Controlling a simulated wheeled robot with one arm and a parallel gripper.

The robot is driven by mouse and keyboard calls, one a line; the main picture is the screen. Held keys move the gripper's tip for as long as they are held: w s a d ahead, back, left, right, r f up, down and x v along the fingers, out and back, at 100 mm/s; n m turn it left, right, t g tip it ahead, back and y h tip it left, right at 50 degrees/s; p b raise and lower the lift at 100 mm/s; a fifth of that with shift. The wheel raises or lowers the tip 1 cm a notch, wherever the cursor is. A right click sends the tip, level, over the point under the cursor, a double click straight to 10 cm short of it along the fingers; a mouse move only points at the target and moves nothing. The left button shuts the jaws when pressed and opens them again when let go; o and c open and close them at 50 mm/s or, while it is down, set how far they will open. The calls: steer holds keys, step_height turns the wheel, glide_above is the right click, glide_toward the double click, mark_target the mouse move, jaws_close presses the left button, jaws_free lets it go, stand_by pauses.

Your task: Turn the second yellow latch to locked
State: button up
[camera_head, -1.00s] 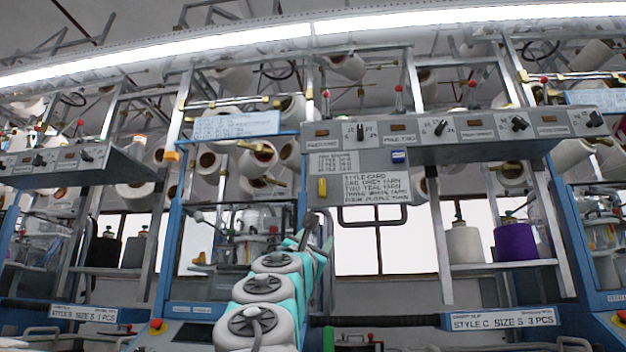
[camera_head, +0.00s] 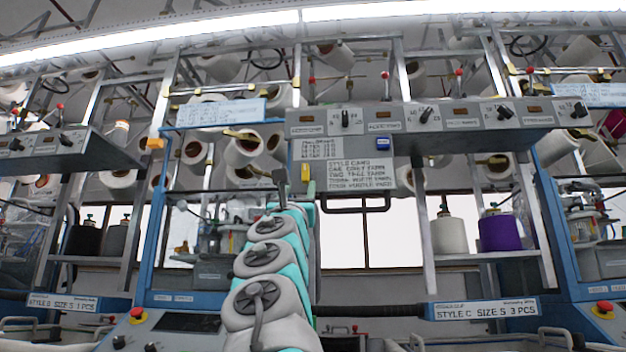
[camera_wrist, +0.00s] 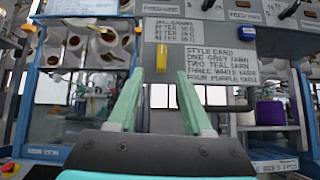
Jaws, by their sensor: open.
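A yellow latch (camera_head: 305,177) hangs upright on the grey control box, at the left of its lower plate. It also shows in the wrist view (camera_wrist: 162,58), above and between my fingertips. My gripper (camera_wrist: 160,80) is open and empty, its two mint-green fingers pointing up towards the plate. In the head view my gripper (camera_head: 293,190) is just below and left of the latch, partly hidden by my arm. I cannot tell the remaining gap or whether they touch.
A style card (camera_head: 362,175) is right of the latch, with a dark handle bar (camera_head: 357,203) under it. A blue button (camera_head: 383,144) and several knobs are on the box above. White and purple cones (camera_head: 500,233) stand on a shelf at right.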

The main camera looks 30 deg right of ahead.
mark_target(305, 171)
steer(key=shift+n, duration=0.4)
steer(key=p+x, duration=0.4)
steer(key=x, duration=0.1)
steer(key=p+x, duration=0.2)
steer(key=x, duration=0.1)
steer(key=shift+s+d+r, duration=0.1)
steer(key=shift+s+r, duration=0.1)
steer(key=shift+r, duration=0.2)
jaws_close()
